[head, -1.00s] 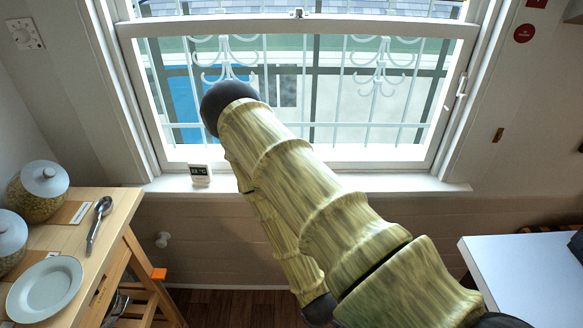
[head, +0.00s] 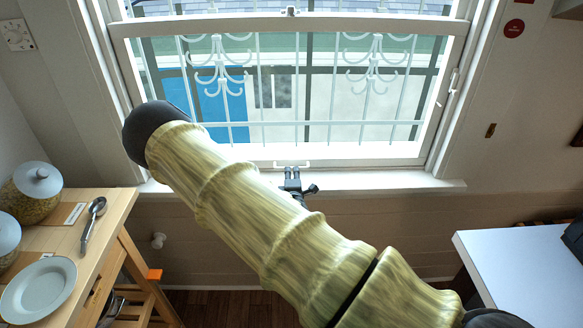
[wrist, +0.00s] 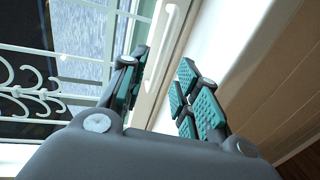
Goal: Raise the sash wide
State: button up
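The white-framed window sash (head: 390,153) sits low, with its bottom rail just above the sill (head: 400,181). A small white handle (head: 278,164) is on the middle of the bottom rail. My gripper (head: 292,174) is at that handle, and my arm covers the rail and sill to its left. In the wrist view the handle (wrist: 166,45) is a white bar just beyond and between the teal-padded fingers of my gripper (wrist: 163,72). The fingers are apart with nothing clearly gripped. Whether they touch the handle cannot be told.
White scrolled bars (head: 375,60) stand outside the glass. A wooden table (head: 120,200) with jars, a plate (head: 38,288) and a spoon (head: 93,225) is at the left. A white table (head: 515,270) is at the right. A latch (head: 453,82) is on the right jamb.

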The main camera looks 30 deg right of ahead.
aim_at(292, 168)
jog(key=p+x, duration=0.2)
jog(key=x, duration=0.5)
jog(key=shift+w+d+f, duration=0.1)
jog(key=shift+w+d, duration=0.05)
grip_shut()
